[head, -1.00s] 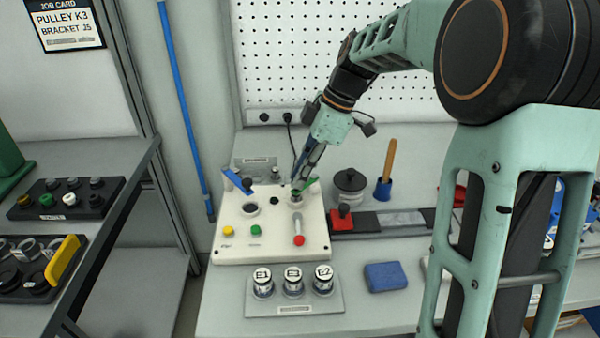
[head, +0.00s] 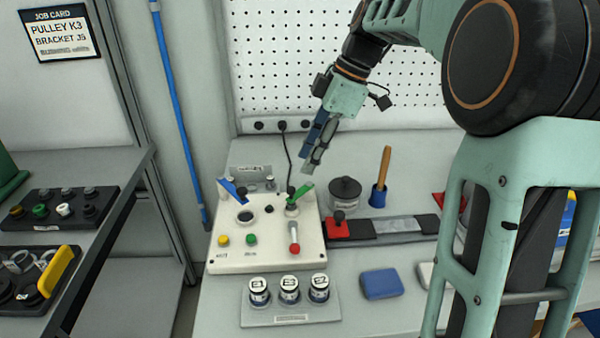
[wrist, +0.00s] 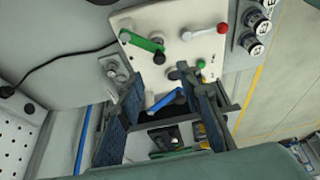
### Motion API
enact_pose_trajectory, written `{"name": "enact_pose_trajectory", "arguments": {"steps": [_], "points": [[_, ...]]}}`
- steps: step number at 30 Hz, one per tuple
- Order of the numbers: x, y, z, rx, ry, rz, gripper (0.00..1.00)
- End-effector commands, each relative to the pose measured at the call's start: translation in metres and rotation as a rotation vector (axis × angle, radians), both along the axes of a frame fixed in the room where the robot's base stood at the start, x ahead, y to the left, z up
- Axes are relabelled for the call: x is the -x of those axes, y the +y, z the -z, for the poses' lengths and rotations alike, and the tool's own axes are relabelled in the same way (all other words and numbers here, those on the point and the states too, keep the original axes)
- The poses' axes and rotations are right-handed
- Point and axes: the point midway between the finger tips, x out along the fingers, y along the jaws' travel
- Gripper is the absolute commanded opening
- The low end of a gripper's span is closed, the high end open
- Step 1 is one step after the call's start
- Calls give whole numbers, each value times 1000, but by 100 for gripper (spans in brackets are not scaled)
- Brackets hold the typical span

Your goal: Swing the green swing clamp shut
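The green swing clamp (head: 302,193) is a green bar with a dark knob at one end, on the back right of a cream fixture block (head: 285,258). In the head view it slants up to the right; it also shows in the wrist view (wrist: 140,42). I cannot tell whether its knob presses on a part. My gripper (head: 309,167) is above and behind the clamp, apart from it and pointing down. In the wrist view its two fingers (wrist: 168,98) are spread with nothing held between them.
A blue clamp (head: 232,189) stands left on the block, beside a dark round opening (head: 245,217). A red-tipped lever (head: 294,240) and yellow and green buttons sit in front. A black lidded pot (head: 345,193) and a wooden-handled tool (head: 384,168) stand right.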

Motion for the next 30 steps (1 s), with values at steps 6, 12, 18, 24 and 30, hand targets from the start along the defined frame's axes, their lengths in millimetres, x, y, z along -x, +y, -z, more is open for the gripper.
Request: {"name": "enact_pose_trajectory", "arguments": {"steps": [6,12,18,24,30], "points": [[-1,-13,-32,0,-1,0,33],[0,-17,-40,0,1,0,33],[0,-17,-40,0,1,0,33],[-8,-34,-38,37,-30,47,33],[-40,-133,-43,223,-198,280,33]]}}
